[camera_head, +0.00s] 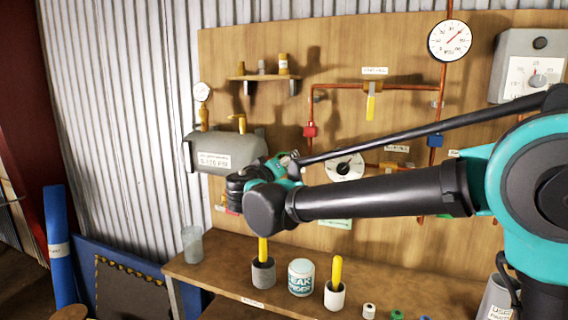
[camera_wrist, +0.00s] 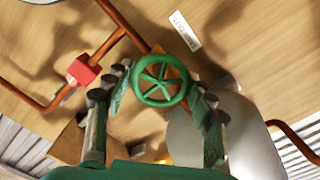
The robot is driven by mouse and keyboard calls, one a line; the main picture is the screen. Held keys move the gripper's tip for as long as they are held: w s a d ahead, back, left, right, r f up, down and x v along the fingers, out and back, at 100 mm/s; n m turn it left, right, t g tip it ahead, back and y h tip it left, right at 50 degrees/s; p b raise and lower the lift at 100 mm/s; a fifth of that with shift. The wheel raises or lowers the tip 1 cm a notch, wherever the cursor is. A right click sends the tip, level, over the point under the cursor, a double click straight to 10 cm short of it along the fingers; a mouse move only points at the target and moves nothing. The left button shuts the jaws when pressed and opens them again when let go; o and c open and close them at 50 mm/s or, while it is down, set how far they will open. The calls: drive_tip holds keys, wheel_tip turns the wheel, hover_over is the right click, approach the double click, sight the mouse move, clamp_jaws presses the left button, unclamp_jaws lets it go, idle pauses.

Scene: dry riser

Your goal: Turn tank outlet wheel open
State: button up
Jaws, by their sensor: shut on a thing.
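The tank outlet wheel (camera_wrist: 160,86) is a green spoked handwheel on a copper pipe, seen in the wrist view. A tag reading "OUT" (camera_wrist: 185,30) is next to it. My gripper (camera_wrist: 162,92) has one finger on each side of the wheel and is shut on its rim. In the head view my gripper (camera_head: 284,165) is at the right end of the grey tank (camera_head: 215,150), and my arm hides the wheel there. The tank also shows in the wrist view (camera_wrist: 250,130), behind the right finger.
A red valve body (camera_wrist: 83,70) sits on the copper pipe left of the wheel. Below, the bench (camera_head: 220,268) holds a clear cup (camera_head: 192,244), yellow-handled tools in holders and a white tub (camera_head: 301,277).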

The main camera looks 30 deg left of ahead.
drive_tip(key=n, duration=2.1)
drive_tip(key=shift+f+n, duration=0.1)
drive_tip(key=shift+n, duration=0.2)
idle(0.3)
drive_tip(key=o, duration=1.2)
drive_tip(key=shift+c, duration=0.2)
drive_tip(key=shift+s, duration=0.15)
drive_tip(key=s+d, duration=0.1)
drive_tip(key=s, duration=1)
drive_tip(key=shift+s+d, duration=0.2)
drive_tip(key=shift+s, duration=0.1)
